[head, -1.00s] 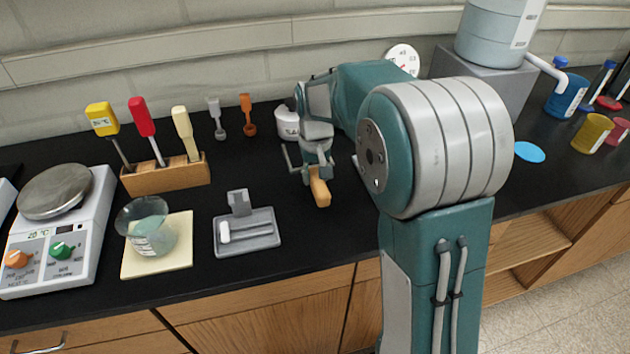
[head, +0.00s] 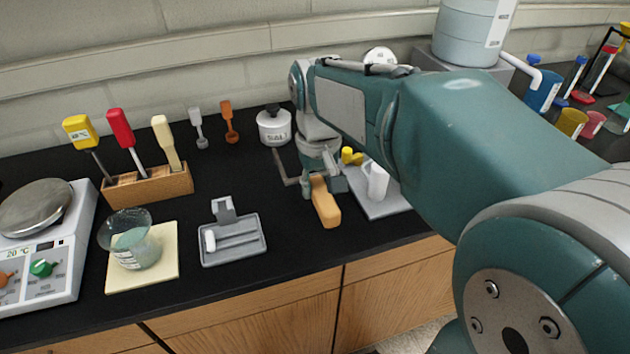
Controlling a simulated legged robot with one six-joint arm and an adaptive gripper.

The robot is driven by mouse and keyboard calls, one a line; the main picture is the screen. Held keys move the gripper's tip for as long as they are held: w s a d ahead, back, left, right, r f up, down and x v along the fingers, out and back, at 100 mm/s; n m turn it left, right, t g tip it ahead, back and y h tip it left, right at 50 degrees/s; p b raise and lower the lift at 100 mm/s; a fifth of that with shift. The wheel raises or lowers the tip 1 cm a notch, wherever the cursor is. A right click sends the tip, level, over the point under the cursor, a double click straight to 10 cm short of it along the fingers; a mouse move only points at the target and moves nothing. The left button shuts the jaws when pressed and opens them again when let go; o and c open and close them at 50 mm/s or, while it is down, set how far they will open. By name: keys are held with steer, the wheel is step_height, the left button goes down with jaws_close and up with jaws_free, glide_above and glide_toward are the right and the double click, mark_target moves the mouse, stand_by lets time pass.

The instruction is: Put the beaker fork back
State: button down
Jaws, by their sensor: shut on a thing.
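My gripper (head: 322,178) is shut on the tan-orange handle (head: 326,207) of what looks like the beaker fork, above the black bench in the middle of the head view. The handle points toward the bench's front edge and tilts down. A thin grey angled piece (head: 285,168) shows to the left of my gripper and may be the fork's metal end. My gripper and arm hide the rest of it. I cannot tell whether it touches the bench. A glass beaker (head: 135,240) with pale liquid stands on a cream pad (head: 168,270) at the left.
A grey tray (head: 258,252) with an upright post lies left of my gripper. Another pale grey tray (head: 392,207) with a white piece is close on the right. A wooden block (head: 150,186) with several tools, a scale (head: 50,245) and a salt jar (head: 274,126) stand around.

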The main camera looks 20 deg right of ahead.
glide_above(308, 213)
step_height(308, 213, down, 4)
steer(key=shift+f, duration=3.65)
steer(key=shift+f, duration=0.55)
steer(key=shift+c, duration=1.3)
jaws_free()
